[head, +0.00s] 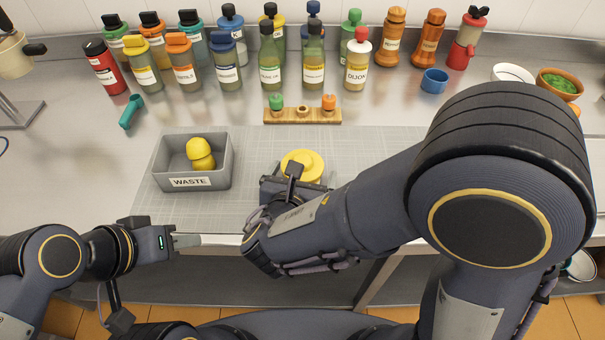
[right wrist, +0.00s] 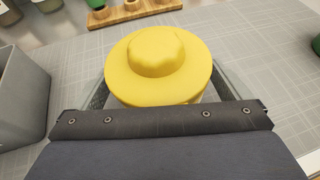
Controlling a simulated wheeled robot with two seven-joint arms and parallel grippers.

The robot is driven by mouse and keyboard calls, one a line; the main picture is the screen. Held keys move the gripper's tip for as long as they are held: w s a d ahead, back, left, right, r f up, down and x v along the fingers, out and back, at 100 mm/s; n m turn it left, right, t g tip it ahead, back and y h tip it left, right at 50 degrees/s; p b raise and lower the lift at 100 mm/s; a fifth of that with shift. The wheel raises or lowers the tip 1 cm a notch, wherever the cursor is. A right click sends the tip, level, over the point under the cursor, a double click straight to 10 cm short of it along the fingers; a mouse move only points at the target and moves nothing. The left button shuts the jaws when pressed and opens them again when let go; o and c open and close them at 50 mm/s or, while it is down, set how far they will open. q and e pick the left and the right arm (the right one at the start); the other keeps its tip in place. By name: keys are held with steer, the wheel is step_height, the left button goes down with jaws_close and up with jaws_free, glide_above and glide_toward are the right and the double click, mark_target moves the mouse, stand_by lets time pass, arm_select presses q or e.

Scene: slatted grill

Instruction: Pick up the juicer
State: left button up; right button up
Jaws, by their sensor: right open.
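The juicer (head: 303,164) is yellow and round, with a broad rim and a domed top. It stands on the grid-marked counter right of the waste bin, its near side hidden by my right gripper. In the right wrist view the juicer (right wrist: 158,72) sits between the two fingers of my right gripper (right wrist: 160,92). They are spread on its left and right sides, and I cannot tell if they touch it. My left gripper (head: 186,240) is at the counter's front edge, below the bin, with nothing visible in it; its finger gap is not clear.
A wooden holder (head: 302,117) with small shakers is just behind the juicer. Several bottles line the back. The grid surface between bin and juicer is clear.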

steer(key=c, duration=1.4)
steer(key=shift+r, duration=0.1)
